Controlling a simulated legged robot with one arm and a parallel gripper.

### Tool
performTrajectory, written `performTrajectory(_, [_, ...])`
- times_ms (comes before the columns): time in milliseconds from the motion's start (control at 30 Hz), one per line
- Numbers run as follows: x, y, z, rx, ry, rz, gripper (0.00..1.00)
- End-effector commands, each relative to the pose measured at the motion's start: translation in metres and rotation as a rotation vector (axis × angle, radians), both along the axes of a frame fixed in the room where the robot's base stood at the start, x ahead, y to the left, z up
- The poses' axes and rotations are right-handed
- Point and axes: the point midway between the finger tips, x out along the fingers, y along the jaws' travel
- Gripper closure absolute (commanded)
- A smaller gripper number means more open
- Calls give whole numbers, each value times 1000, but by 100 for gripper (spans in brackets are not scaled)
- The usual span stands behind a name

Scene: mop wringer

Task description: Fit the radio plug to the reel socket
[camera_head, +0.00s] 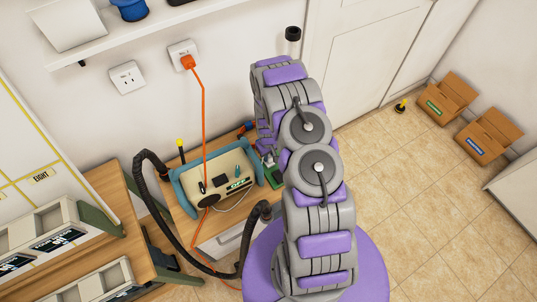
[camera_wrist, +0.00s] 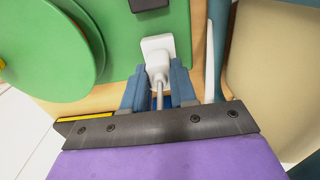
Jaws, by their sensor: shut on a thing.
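My gripper (camera_wrist: 158,74) shows in the wrist view with its two blue fingers closed on either side of the white radio plug (camera_wrist: 157,62). A grey cord runs back from the plug between the fingers. The plug lies against or just in front of the white square socket (camera_wrist: 154,43) on the green reel (camera_wrist: 118,45). I cannot tell whether it is seated. In the head view, the beige and teal radio (camera_head: 218,182) stands on a small wooden table, and the green reel (camera_head: 272,178) is to its right, partly hidden by my arm.
An orange cord (camera_head: 203,120) runs from a wall outlet (camera_head: 184,52) down past the radio. A black hose (camera_head: 150,190) loops left of the radio. A wooden desk (camera_head: 105,200) is at left.

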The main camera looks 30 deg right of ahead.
Motion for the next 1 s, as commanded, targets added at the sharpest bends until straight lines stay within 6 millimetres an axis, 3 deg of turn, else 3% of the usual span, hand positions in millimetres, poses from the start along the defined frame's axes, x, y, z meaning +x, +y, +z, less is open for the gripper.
performTrajectory(167, [0,0,-1,0,1,0,100])
performTrajectory(200, [0,0,-1,0,0,0,70])
performTrajectory(500, [0,0,-1,0,0,0,43])
performTrajectory(767, [0,0,1,0,0,0,43])
performTrajectory(1000, [-1,0,27,1,1,-1,43])
